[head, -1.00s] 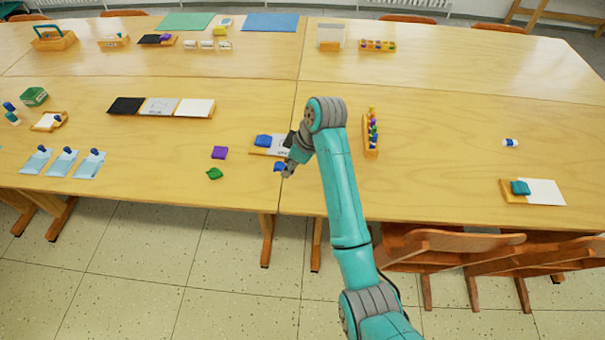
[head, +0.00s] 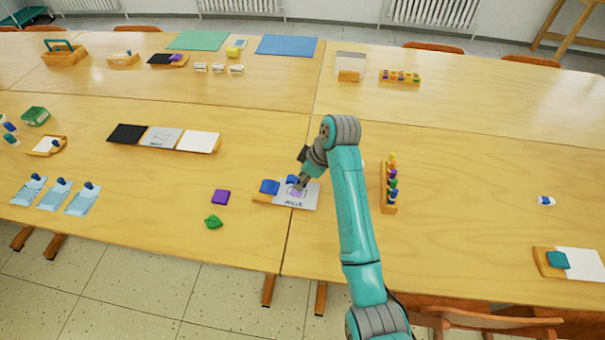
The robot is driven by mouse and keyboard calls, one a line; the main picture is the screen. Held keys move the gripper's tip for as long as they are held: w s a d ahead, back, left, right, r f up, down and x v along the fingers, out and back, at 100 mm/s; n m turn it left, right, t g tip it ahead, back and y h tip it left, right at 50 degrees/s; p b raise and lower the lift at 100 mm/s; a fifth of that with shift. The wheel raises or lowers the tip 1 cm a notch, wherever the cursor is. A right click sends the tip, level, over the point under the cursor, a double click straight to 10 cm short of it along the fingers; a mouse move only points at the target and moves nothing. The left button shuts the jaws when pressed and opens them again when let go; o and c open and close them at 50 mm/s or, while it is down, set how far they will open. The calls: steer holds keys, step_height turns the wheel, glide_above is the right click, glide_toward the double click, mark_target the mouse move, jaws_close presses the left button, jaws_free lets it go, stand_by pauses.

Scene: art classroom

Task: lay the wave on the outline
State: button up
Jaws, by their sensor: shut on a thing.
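My gripper (head: 298,186) is shut on a small blue piece (head: 291,179), which looks to be the wave; its shape is partly hidden by the fingers. It is over the white card (head: 309,201) with printed dark lettering and a pale lilac patch (head: 296,193) that may be the outline. I cannot tell whether the piece touches the card. The card lies on a wooden tray (head: 263,198), with a larger blue block (head: 269,187) at its left end.
A purple square (head: 221,197) and a green leaf (head: 213,222) lie left of the tray. A wooden rack of colored pegs (head: 389,190) stands to the right, beyond my arm. Three light-blue cards (head: 55,194) lie at far left. The table between leaf and tray is clear.

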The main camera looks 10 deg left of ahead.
mark_target(303, 194)
steer(key=shift+f, duration=1.95)
steer(key=shift+f, duration=0.3)
stand_by(0.9)
steer(key=o, duration=0.8)
steer(key=shift+o, duration=0.4)
steer(key=shift+o, duration=1)
steer(key=shift+r, duration=3.05)
